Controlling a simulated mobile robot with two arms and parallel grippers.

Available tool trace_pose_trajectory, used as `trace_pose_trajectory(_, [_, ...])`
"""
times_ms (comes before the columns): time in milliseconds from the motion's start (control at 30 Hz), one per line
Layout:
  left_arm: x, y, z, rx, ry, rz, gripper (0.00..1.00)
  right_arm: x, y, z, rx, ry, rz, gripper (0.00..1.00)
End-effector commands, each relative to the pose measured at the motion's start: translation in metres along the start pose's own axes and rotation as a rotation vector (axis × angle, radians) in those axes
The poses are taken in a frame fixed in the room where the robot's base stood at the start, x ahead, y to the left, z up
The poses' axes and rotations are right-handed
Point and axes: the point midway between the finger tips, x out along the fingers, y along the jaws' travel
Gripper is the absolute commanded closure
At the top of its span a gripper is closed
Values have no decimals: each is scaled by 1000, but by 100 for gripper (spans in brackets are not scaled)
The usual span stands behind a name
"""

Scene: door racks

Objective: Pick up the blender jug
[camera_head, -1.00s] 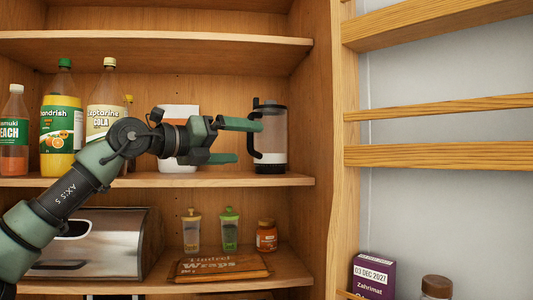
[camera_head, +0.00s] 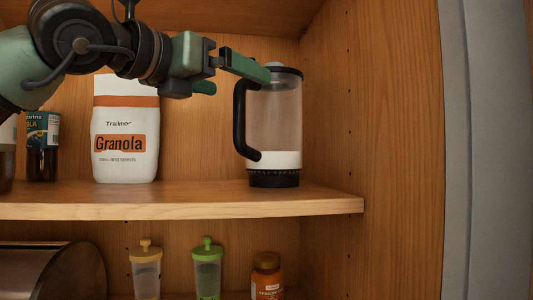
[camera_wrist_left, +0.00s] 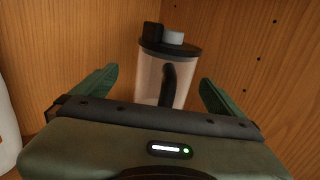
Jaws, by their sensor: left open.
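The blender jug (camera_head: 274,125) stands upright on the cupboard shelf near the right wall. It has a clear body, a black base, a dark lid and a black handle on its left side. My left gripper (camera_head: 240,77) is open beside the jug's upper part, and one finger overlaps the jug's top edge in the head view. In the left wrist view the jug (camera_wrist_left: 166,72) appears ahead between the two spread fingers (camera_wrist_left: 158,92), with its handle facing the gripper. The fingers do not appear to touch it. My right gripper is not in view.
A granola bag (camera_head: 125,140) and a dark bottle (camera_head: 43,148) stand left of the jug on the same shelf (camera_head: 190,202). Below are two lidded shakers (camera_head: 146,270) (camera_head: 207,268) and an orange jar (camera_head: 267,277). The cupboard's right wall (camera_head: 390,130) is close by.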

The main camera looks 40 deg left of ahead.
Motion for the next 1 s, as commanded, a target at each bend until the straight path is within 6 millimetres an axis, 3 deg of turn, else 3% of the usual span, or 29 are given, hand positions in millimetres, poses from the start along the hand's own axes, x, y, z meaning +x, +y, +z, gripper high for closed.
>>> trace_pose_trajectory(367, [42,-2,0,2,5,-2,0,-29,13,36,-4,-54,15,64])
trace_pose_trajectory(600, [74,-3,-4,0,4,-1,0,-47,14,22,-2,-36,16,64])
trace_pose_trajectory(867, [77,-3,-6,1,0,0,0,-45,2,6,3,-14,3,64])
trace_pose_trajectory(900, [77,-3,-6,1,0,0,3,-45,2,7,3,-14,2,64])
trace_pose_trajectory(1000, [77,-3,-6,1,1,-1,31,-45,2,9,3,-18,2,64])
